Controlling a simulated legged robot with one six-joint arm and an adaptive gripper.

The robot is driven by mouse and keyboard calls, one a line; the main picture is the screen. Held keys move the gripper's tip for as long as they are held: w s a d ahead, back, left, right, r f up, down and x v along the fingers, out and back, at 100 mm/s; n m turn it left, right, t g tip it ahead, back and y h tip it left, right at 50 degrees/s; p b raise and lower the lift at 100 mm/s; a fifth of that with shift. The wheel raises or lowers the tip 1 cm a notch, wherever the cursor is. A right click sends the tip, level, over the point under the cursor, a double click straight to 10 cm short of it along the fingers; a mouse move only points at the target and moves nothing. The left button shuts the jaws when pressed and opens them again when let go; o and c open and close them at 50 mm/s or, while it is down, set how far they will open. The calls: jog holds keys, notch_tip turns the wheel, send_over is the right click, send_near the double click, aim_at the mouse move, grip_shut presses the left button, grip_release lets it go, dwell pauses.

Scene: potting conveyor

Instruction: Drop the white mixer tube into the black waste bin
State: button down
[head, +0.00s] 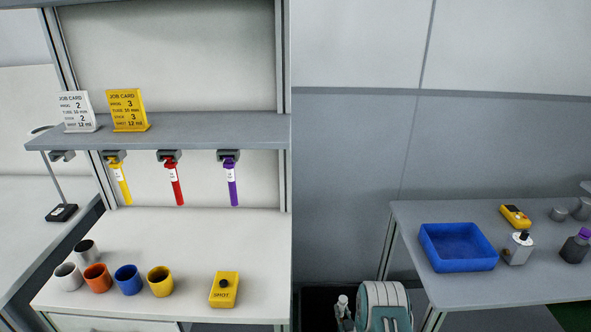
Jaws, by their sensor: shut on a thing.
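My gripper is not in view, and I see no white mixer tube in the head view. Three coloured tubes hang in holders under the shelf: a yellow tube (121,182), a red tube (177,184) and a purple tube (232,184). None of them is white. A dark area (314,308) shows low in the middle, beside the bench. I cannot tell whether it is the black waste bin.
Several cups, including an orange cup (97,278), and a yellow SHOT box (224,290) stand on the white bench (215,238). A teal and white bag (384,306) is low in the middle. A grey table (420,212) at right holds a blue tray (458,263) and bottles.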

aim_at(343, 299)
jog(key=shift+c, duration=2.4)
grip_release()
notch_tip(343, 299, up, 10)
jog(key=shift+f, duration=0.1)
jog(key=shift+w, duration=0.1)
